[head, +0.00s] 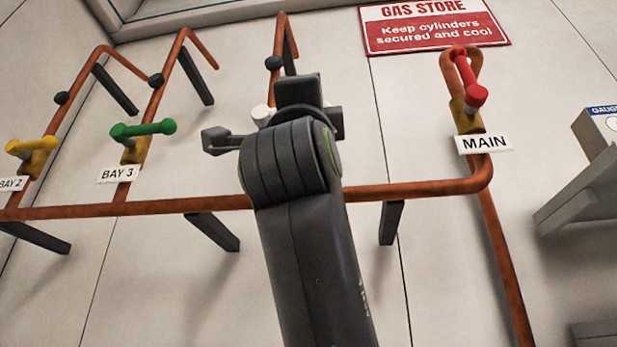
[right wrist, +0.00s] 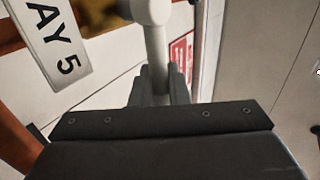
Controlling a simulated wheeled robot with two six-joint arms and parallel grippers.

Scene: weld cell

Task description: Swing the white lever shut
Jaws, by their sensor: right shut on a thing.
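The white lever (right wrist: 157,42) shows in the right wrist view as a pale round bar with a thicker rounded end at the top. My right gripper (right wrist: 160,88) is shut on the bar, with the dark fingers around its lower part. In the head view only a small pale piece of the white lever (head: 262,115) shows beside my right gripper (head: 298,95). My gripper and wrist hide the rest of it, so its angle to the pipe cannot be told there. My left gripper is in neither view.
A copper pipe (head: 160,207) runs along the wall with branches. A yellow lever (head: 30,146), a green lever (head: 143,129) and a red lever (head: 467,78) sit on it. A BAY 5 label (right wrist: 52,38) is close to my right gripper. A grey shelf (head: 585,200) is at right.

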